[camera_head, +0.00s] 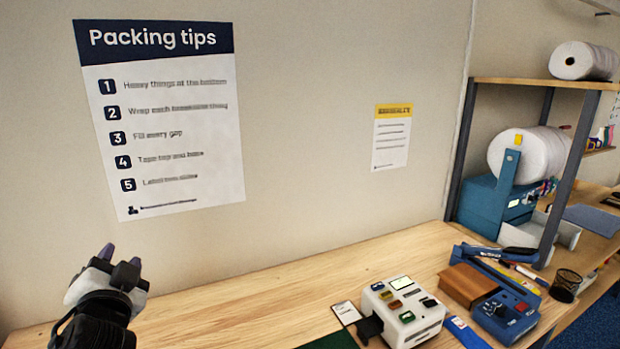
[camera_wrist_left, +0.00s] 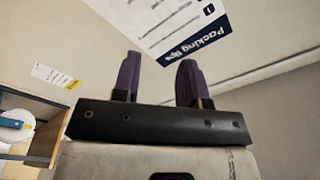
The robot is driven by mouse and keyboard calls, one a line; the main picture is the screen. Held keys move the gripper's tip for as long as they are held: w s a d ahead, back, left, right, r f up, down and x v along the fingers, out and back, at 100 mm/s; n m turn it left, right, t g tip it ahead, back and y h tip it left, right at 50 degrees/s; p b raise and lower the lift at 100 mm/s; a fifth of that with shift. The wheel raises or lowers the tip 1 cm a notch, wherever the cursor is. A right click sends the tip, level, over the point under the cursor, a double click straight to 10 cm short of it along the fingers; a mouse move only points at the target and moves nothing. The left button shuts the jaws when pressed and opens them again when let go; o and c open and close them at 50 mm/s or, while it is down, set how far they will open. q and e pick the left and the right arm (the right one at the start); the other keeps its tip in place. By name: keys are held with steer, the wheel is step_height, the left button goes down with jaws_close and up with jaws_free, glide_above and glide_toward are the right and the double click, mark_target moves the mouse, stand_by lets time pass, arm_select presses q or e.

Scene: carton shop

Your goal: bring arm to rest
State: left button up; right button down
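My left gripper (camera_head: 117,263) is raised at the lower left of the head view, in front of the wall and above the wooden bench (camera_head: 245,301). Its two dark fingers point up. In the left wrist view the fingers (camera_wrist_left: 158,80) stand apart with nothing between them, so the gripper is open and empty. My right gripper is in neither view.
On the bench stand a white device with coloured buttons (camera_head: 404,312), a blue machine (camera_head: 504,315) and a mesh cup (camera_head: 566,285). A shelf with white rolls (camera_head: 530,154) is at the right. A Packing tips poster (camera_head: 165,110) hangs on the wall.

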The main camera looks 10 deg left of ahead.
arm_select(q)
steer(key=s+d+f+g+h, duration=0.2)
steer(key=s+d+f+h, duration=0.15)
steer(key=f, duration=0.45)
steer(key=s+d+f+g+h, duration=0.1)
steer(key=s+d+f+h, duration=0.15)
steer(key=d+f, duration=0.4)
steer(key=s+d+f+n+g+h, duration=0.1)
steer(key=s+d+f+g+h, duration=0.3)
steer(key=s+f, duration=1.1)
steer(key=s+d+f+n+g+y, duration=0.1)
steer(key=s+f+g, duration=0.5)
steer(key=s+f, duration=0.9)
step_height(320, 180, up, 12)
steer(key=w+p, duration=0.2)
steer(key=p, duration=1.1)
steer(key=shift+w, duration=0.15)
